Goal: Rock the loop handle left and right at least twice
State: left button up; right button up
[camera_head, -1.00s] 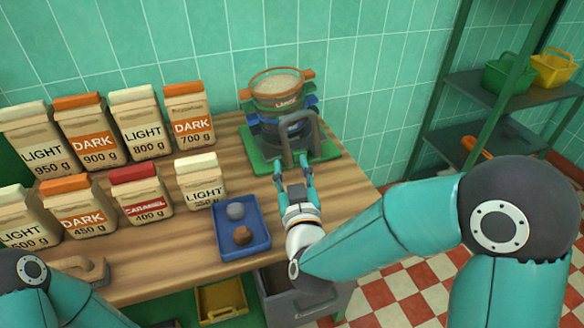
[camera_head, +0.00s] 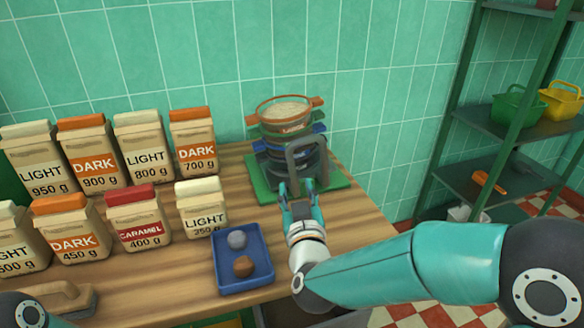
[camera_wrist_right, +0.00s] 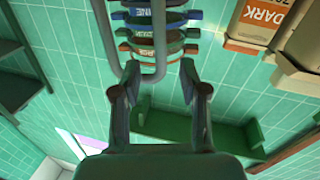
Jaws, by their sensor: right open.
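The grey loop handle (camera_head: 306,150) stands upright at the front of a stack of coloured rings (camera_head: 285,125) on a green base (camera_head: 259,181). My right gripper (camera_head: 300,187) is open at the lower front of the handle. In the right wrist view, the open fingers (camera_wrist_right: 157,75) reach toward the loop handle (camera_wrist_right: 158,45). One bar of the loop lies between the fingertips in that picture, and the other bar is to the left of them. I cannot tell whether a finger touches it. My left gripper is out of view.
Several labelled bags (camera_head: 140,145) stand in two rows to the left. A blue tray (camera_head: 219,262) with two small balls lies just left of my right wrist. A green shelf rack (camera_head: 490,135) stands to the right. Bare wood shows right of the tray.

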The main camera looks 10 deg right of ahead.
aim_at(292, 171)
jog(key=w, duration=0.8)
jog(key=shift+w+d+p, duration=0.25)
jog(key=shift+d+p, duration=0.1)
jog(key=shift+d, duration=0.05)
grip_shut()
